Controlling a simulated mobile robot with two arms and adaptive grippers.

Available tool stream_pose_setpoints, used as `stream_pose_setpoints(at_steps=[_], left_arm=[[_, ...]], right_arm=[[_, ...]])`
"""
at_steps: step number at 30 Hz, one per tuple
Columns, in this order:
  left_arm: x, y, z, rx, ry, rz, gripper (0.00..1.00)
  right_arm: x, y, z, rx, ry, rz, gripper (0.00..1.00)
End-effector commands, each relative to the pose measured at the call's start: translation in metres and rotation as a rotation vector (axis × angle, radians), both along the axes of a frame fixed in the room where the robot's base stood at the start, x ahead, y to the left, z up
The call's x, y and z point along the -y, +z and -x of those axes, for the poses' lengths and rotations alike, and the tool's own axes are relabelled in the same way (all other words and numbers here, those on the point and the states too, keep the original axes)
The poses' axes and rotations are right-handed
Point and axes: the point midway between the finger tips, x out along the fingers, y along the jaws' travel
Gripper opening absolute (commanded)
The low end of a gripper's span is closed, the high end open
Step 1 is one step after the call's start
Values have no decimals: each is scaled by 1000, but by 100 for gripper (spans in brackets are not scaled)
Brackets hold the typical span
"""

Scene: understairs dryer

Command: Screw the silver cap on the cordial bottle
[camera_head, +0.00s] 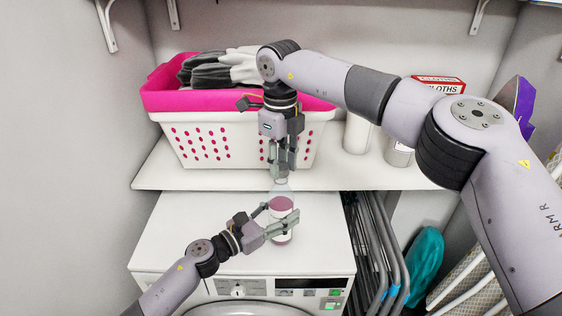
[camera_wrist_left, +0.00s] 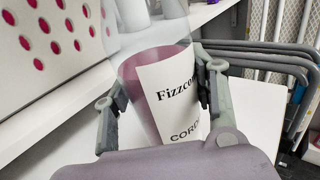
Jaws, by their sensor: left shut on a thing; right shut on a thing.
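The cordial bottle (camera_head: 281,204) stands upright on the white dryer, clear at the top with pink cordial and a white label below. It fills the middle of the left wrist view (camera_wrist_left: 152,85), where its top is cut off. My left gripper (camera_head: 276,224) is shut around the bottle's body, one finger on each side. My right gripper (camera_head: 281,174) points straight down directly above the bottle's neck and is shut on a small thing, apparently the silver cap. Its fingers hide the cap, so I cannot tell whether cap and neck touch.
The white dryer top (camera_head: 190,235) is clear around the bottle. A white shelf (camera_head: 160,172) behind holds a pink-lined laundry basket (camera_head: 185,145), white containers (camera_head: 357,134) and a red-and-white cloths box (camera_head: 440,84). Grey folded metal frames (camera_head: 375,250) stand right of the dryer.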

Motion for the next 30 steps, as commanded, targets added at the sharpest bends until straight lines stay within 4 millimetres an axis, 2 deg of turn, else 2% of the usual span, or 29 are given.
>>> stream_pose_setpoints(at_steps=[19,22,26,30], left_arm=[[-1,0,0,1,1,-1,2],[-1,0,0,1,1,-1,0],[-1,0,0,1,1,-1,0],[-1,0,-1,1,2,-1,0]], right_arm=[[0,-12,0,-1,1,0,20],[0,-12,0,0,-10,0,20],[0,-12,0,-1,-125,0,20],[0,-12,0,-1,-380,0,20]])
